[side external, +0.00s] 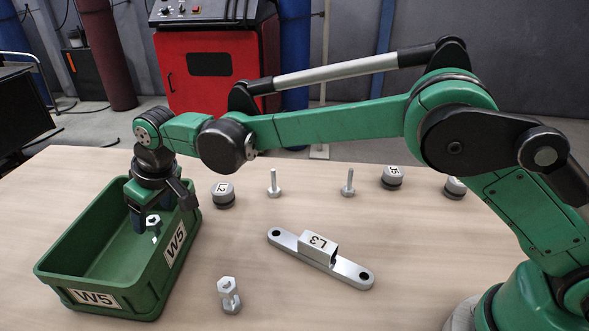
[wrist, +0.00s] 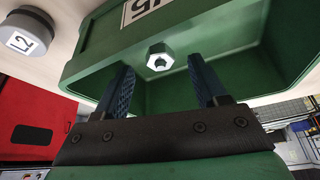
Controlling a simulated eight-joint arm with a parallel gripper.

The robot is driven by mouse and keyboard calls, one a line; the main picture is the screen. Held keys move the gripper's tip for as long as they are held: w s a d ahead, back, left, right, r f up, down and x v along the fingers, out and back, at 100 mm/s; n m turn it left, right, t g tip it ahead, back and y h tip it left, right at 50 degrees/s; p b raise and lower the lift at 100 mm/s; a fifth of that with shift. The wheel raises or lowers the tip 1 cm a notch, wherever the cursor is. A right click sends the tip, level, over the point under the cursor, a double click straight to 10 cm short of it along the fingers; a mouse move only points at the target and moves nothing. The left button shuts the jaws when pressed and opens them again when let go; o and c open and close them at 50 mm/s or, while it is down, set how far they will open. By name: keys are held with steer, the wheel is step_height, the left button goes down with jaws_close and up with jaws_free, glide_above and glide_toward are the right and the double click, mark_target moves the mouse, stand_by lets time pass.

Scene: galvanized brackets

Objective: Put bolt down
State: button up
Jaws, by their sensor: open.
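A silver hex-headed bolt (side external: 153,224) shows just under my gripper (side external: 158,212), inside the outline of the green W5 bin (side external: 125,293). In the wrist view its hex end (wrist: 160,55) lies beyond and between the blue fingertips of my gripper (wrist: 162,68). Gaps show on both sides, so the fingers are open and do not grip it. I cannot tell whether the bolt touches anything. The bin (wrist: 108,52) is around and below the fingers, and its near wall hides part of its floor.
A bracket marked L3 (side external: 345,270) lies mid-table. A bolt with hex ends (side external: 229,296) stands in front. Two bolts (side external: 273,184) (side external: 348,183) stand behind, near capped cylinders L2 (side external: 223,195) and J5 (side external: 392,178).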

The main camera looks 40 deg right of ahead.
steer(key=v, duration=0.9)
steer(key=shift+w, duration=0.1)
steer(key=s+d+r+m+t, duration=0.1)
steer(key=s+d, duration=0.2)
steer(key=d, duration=0.4)
steer(key=s+d+m+t+h, duration=0.1)
steer(key=s+d+m, duration=0.1)
steer(key=s+d, duration=0.3)
steer(key=s+d+r+m, duration=0.1)
steer(key=s+d, duration=0.1)
steer(key=d, duration=0.6)
steer(key=s+d+f+m+t+h, duration=0.1)
steer(key=s+d+f+m, duration=0.1)
steer(key=s+d+f, duration=0.2)
steer(key=shift+s+d+f, duration=0.25)
steer(key=shift+s+d, duration=0.2)
steer(key=shift+s, duration=0.5)
steer(key=shift+o, duration=0.5)
steer(key=shift+a, duration=0.1)
